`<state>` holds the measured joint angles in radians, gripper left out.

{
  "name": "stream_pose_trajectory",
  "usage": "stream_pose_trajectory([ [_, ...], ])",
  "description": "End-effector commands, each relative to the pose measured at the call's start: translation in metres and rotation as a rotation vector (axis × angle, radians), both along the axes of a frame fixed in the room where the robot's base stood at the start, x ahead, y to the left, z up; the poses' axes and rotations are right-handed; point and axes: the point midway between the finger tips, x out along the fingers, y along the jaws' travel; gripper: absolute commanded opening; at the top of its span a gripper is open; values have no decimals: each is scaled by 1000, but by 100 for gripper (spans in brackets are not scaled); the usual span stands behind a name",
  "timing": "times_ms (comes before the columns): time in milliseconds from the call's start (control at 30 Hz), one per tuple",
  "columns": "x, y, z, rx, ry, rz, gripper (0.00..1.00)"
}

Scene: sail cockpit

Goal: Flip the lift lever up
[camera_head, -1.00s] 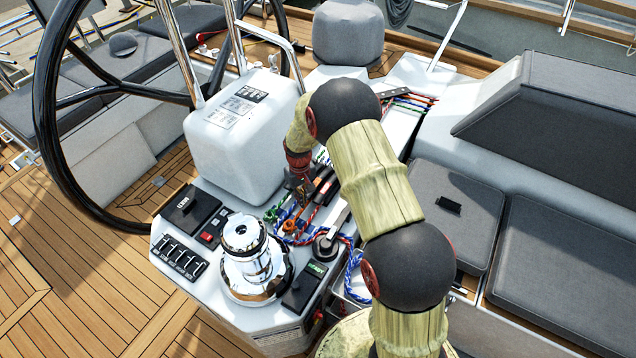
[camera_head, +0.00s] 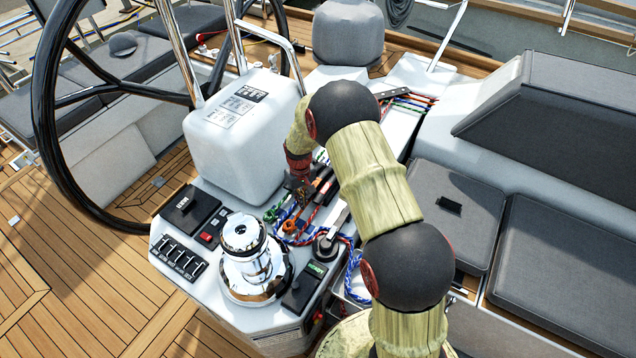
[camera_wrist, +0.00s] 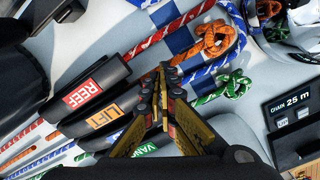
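The lift lever (camera_wrist: 107,115) is a black lever with an orange LIFT label in the wrist view, lying flat in a row of clutch levers. A red-labelled REEF lever (camera_wrist: 83,94) lies on one side of it, and a green-labelled VANG lever (camera_wrist: 142,151), partly hidden by my finger, on the other. My gripper (camera_wrist: 163,72) has its fingertips together, with nothing visible between them. It is just right of the lift lever's end in the wrist view; whether it touches is unclear. In the head view my gripper (camera_head: 303,198) is low over the ropes beside the levers.
Knotted orange (camera_wrist: 216,40) and green (camera_wrist: 235,86) rope ends lie near my fingertips. A chrome winch (camera_head: 250,260) and a chain counter (camera_wrist: 290,108) are close by. A white pedestal box (camera_head: 240,135) and black steering wheel (camera_head: 48,120) stand to the left in the head view.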

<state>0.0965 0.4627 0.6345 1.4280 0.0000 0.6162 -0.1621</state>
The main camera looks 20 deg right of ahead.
Motion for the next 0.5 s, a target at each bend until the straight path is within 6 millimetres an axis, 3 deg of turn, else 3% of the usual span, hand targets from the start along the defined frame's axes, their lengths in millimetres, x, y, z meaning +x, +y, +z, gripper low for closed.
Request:
stream_pose_trajectory([
  [500, 5, -7, 0, 0, 0, 0, 0],
])
